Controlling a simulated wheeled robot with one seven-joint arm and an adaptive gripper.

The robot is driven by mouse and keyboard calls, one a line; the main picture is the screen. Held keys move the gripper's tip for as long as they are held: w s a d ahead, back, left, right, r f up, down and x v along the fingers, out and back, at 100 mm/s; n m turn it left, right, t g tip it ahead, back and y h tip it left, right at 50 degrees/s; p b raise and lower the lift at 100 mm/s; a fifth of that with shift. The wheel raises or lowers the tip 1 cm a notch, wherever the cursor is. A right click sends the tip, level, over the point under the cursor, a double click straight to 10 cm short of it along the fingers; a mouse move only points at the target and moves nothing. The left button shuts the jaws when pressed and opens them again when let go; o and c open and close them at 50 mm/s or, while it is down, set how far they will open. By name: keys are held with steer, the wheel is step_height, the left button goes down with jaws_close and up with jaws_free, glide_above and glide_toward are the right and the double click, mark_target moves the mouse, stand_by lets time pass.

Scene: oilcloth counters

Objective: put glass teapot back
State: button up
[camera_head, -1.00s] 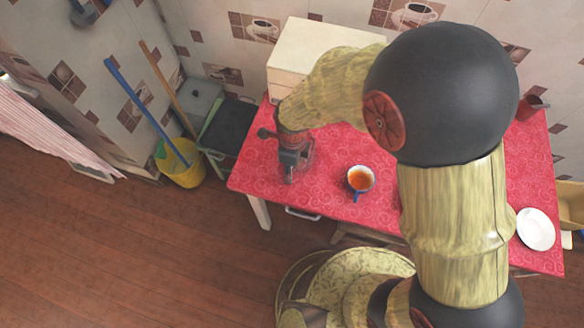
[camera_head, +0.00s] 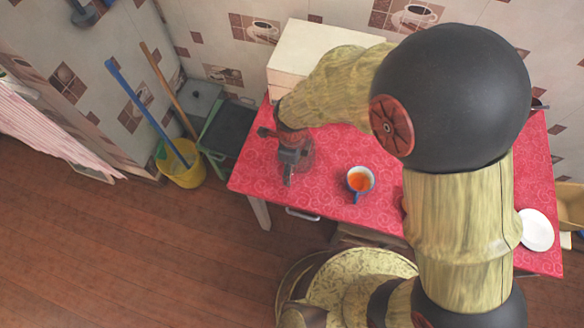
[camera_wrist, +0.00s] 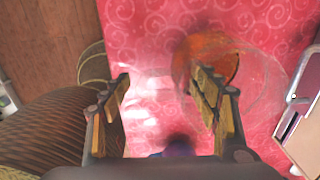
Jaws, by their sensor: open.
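The glass teapot is clear and hard to make out. In the wrist view its rounded see-through body (camera_wrist: 262,98) is on the right, with an orange-brown round part (camera_wrist: 222,62) partly behind my right finger. In the head view a faint clear outline (camera_head: 308,155) shows beside my gripper (camera_head: 288,178), at the left part of the red table. My gripper also shows in the wrist view (camera_wrist: 160,88), pointing down with its fingers apart and only red cloth visible between them. I cannot tell whether the right finger touches the glass.
A cup of orange tea (camera_head: 359,183) stands on the red table (camera_head: 335,208), right of my gripper. A white plate (camera_head: 536,230) lies at the right end. A cream box (camera_head: 310,45) stands at the back. A yellow bucket (camera_head: 183,172) with long handles stands left. The front left floor is clear.

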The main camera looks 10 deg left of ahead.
step_height(320, 180, up, 11)
steer(key=p, duration=0.3)
steer(key=shift+w+f, duration=0.1)
steer(key=shift+f, duration=0.1)
steer(key=w+d+r+n+t, duration=0.15)
steer(key=d+r+n, duration=0.25)
steer(key=d+r, duration=0.45)
steer(key=s+d+r+n+t, duration=0.2)
steer(key=s+d+r+n, duration=0.2)
steer(key=d+r+n, duration=0.3)
steer(key=s+d+r+n+t, duration=0.2)
steer(key=s+d+r+n, duration=0.3)
steer(key=d+r+n, duration=0.3)
steer(key=d, duration=0.4)
steer(key=shift+d, duration=0.1)
